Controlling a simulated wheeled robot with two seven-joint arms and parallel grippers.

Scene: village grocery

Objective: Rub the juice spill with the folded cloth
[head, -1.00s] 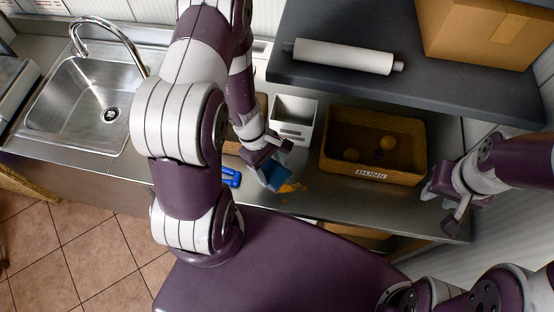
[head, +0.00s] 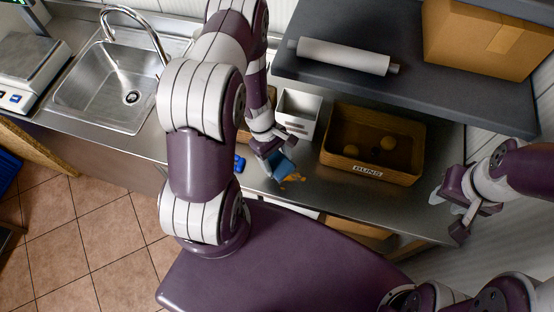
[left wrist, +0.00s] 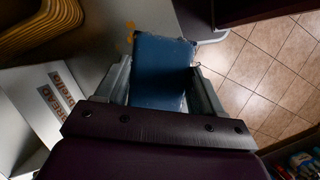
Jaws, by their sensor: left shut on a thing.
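My left gripper (head: 270,152) is shut on the folded blue cloth (head: 284,164). The cloth is tilted, its lower end at or just above the steel counter. In the left wrist view the cloth (left wrist: 163,70) sits between the two fingers. The orange juice spill (head: 293,178) lies on the counter beside the cloth's lower right edge; the cloth may hide part of it. A small orange patch of spill (left wrist: 131,38) shows beyond the cloth in the left wrist view. My right gripper (head: 449,212) is open and empty, off the counter's right end.
A wicker basket labelled BUNS (head: 338,160) stands right of the spill. A white bin (head: 298,110) stands behind the cloth, and a blue object (head: 239,163) lies to its left. A dark shelf (head: 420,95) overhangs the back. The sink (head: 115,98) is at left.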

